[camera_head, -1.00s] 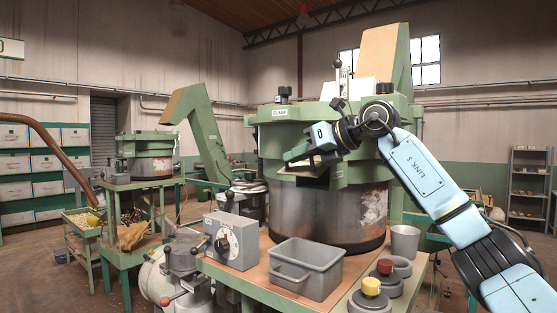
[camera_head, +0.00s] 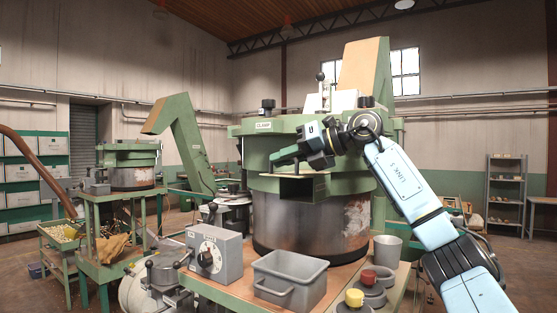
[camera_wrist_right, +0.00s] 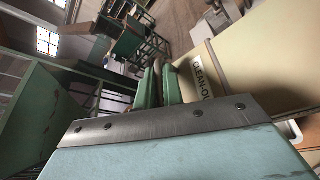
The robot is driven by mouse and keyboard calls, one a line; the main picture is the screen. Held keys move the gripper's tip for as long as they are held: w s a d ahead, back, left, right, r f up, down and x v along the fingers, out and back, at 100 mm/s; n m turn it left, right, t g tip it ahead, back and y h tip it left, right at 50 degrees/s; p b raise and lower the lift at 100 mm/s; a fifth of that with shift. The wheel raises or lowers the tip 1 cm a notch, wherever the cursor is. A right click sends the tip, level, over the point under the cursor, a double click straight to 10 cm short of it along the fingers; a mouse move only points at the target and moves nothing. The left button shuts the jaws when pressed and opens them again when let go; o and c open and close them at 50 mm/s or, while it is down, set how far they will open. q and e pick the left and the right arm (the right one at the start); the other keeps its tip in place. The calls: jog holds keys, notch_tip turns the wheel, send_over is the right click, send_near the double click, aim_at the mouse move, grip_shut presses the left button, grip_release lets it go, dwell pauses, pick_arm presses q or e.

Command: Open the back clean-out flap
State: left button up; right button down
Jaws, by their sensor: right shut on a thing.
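The large round hopper (camera_head: 290,230) stands on the work table, green above and bare metal below. A dark box-like opening (camera_head: 297,188) sits low on its green front. My right gripper (camera_head: 280,157) is just above that opening, its arm reaching in from the right. In the right wrist view its two green-padded fingers (camera_wrist_right: 160,86) are close together, against a cream panel (camera_wrist_right: 265,65) with a partly covered label reading "CLEAN-OU". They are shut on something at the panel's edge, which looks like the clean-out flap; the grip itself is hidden. My left gripper is out of view.
On the table are a grey bin (camera_head: 290,281), a control box with a dial (camera_head: 215,255), a grey cup (camera_head: 387,249), and yellow and red knobbed pieces (camera_head: 354,298). A smaller hopper (camera_head: 132,168) stands at left. Open floor lies at right.

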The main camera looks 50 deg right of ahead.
jog(key=c, duration=1.5)
grip_release()
jog(key=shift+r, duration=0.1)
notch_tip(320, 180, up, 9)
jog(key=p, duration=0.3)
jog(key=shift+a, duration=0.1)
jog(key=shift+r+p, duration=0.4)
